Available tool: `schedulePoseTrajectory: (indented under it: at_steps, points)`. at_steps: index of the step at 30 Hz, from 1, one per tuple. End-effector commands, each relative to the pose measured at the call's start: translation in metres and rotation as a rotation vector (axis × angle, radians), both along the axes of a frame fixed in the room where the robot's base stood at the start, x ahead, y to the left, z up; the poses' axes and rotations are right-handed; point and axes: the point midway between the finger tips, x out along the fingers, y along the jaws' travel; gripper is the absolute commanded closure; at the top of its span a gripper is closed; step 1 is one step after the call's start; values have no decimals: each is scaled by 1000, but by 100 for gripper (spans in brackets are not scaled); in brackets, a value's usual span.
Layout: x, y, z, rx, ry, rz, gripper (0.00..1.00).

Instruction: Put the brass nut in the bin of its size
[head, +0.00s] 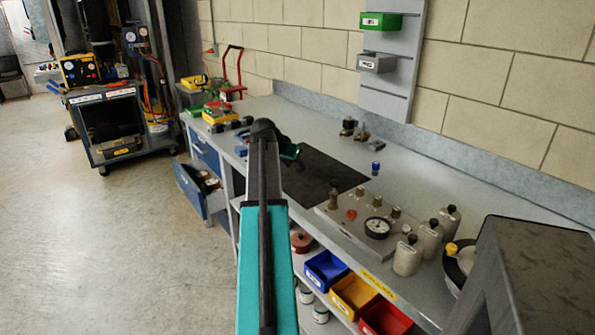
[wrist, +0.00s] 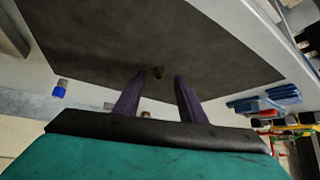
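A small brass-brown piece, which looks like the brass nut (wrist: 158,72), lies on the dark mat (wrist: 90,40) in the wrist view. My gripper (wrist: 159,79) is above the mat with its two fingers apart, and the piece shows between the fingertips with a gap on each side. I cannot tell the height left between them. In the head view my arm hides the nut, and the gripper (head: 291,157) is partly hidden over the mat (head: 325,175). Blue (head: 325,270), yellow (head: 352,294) and red (head: 385,322) bins sit below the bench front; their sizes are not readable.
A green bin (head: 381,21) and a grey bin (head: 377,63) hang on the wall panel. A gauge manifold block (head: 350,222) and grey bottles (head: 407,256) stand right of the mat. A blue-capped piece (head: 375,168) stands behind it. An open drawer (head: 199,188) juts out at left.

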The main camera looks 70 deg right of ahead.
Motion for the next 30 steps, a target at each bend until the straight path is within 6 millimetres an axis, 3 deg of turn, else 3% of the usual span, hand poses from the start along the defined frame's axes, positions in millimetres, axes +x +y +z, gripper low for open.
schedulePoseTrajectory:
  at_steps: [6,23,30]
  points:
    - [-2,-12,-14,1,0,0,63]
    - [-2,-12,-14,0,0,1,63]
    - [-2,-12,-14,0,0,1,100]
